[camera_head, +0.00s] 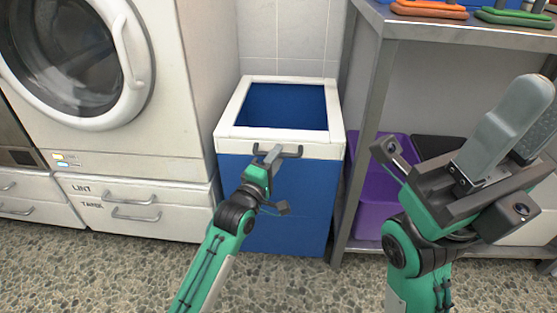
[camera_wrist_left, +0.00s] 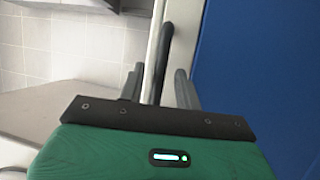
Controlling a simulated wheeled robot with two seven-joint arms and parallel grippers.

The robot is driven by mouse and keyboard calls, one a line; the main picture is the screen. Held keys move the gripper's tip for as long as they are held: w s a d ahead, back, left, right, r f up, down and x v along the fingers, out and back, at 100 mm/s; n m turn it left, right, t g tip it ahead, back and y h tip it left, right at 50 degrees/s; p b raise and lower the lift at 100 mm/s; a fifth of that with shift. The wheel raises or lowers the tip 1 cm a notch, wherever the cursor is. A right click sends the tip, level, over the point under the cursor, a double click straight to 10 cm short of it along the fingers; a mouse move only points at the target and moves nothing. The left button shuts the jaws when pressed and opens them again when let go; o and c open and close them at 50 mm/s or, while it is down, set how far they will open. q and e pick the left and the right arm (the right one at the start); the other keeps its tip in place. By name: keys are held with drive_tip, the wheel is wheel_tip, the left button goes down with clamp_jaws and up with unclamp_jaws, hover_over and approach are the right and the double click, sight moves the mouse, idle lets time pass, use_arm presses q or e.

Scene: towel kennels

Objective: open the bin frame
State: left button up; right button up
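The bin (camera_head: 290,200) is a blue box with a white frame (camera_head: 235,105) around its open top; the inside is dark blue. The frame sits level on the body. A dark bar handle (camera_head: 291,152) is on the frame's front; it also shows in the left wrist view (camera_wrist_left: 166,50). My left gripper (camera_head: 272,155) is at the handle's left part. In the left wrist view its fingers (camera_wrist_left: 160,85) stand apart on either side of the handle, with a visible gap. My right gripper (camera_head: 530,105) is raised at the right, empty; its finger spacing is unclear.
A white washing machine (camera_head: 180,110) on a drawer base (camera_head: 180,220) stands left of the bin. A metal shelf (camera_head: 365,130) is close on the right, with a purple crate (camera_head: 372,200) beneath and orange and green items (camera_head: 430,10) on top. Speckled floor is clear in front.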

use_arm(q)
drive_tip(key=shift+x, duration=0.9)
clamp_jaws()
drive_tip(key=shift+r, duration=0.2)
